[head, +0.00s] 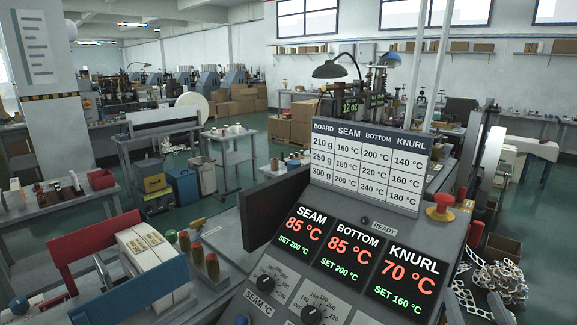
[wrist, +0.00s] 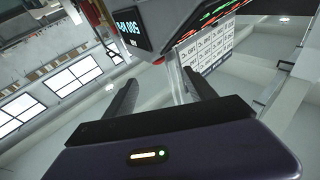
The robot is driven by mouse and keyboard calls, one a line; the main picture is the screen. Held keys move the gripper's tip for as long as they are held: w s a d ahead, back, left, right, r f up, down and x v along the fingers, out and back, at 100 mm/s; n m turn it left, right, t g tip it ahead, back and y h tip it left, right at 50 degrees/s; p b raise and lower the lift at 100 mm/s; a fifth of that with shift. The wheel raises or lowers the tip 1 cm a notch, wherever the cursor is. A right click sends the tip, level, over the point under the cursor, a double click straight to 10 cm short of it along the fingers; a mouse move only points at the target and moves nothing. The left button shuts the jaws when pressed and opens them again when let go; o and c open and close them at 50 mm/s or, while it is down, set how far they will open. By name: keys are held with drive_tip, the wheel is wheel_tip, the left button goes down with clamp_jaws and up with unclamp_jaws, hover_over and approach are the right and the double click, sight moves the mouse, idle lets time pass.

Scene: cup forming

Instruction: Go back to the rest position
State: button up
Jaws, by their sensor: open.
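My gripper (wrist: 160,82) shows in the wrist view, its two dark fingers spread apart with nothing held between them. It is not visible in the head view. The wrist picture is tilted; behind the fingers are the control panel's underside and edge (wrist: 168,18), part of its displays, and the white settings chart (wrist: 208,45). In the head view the control panel (head: 345,205) stands close in front. Its displays read SEAM 85 °C, BOTTOM 85 °C and KNURL 70 °C, set to 200, 200 and 160. The READY lamp (head: 365,221) looks dark.
Below the displays are black knobs (head: 266,284). A red button (head: 440,206) sits at the panel's right. A red-and-blue holder with white stacks (head: 148,262) stands at the left. Cut scrap (head: 500,280) lies at the right. Open floor shows beyond the benches.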

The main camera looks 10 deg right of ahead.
drive_tip(key=s+a+f+n+g+y, duration=0.1)
drive_tip(key=s+a+f, duration=0.3)
drive_tip(key=s, duration=0.5)
drive_tip(key=s+a+f+n+g+y, duration=0.2)
drive_tip(key=s+a+f+y, duration=0.1)
drive_tip(key=s+a, duration=0.5)
drive_tip(key=s+a+f+n+g+y, duration=0.1)
drive_tip(key=s+a+f, duration=0.5)
drive_tip(key=s, duration=0.6)
drive_tip(key=shift+a+n+g+y, duration=0.2)
drive_tip(key=shift+n+g+y, duration=0.15)
drive_tip(key=shift+y, duration=0.55)
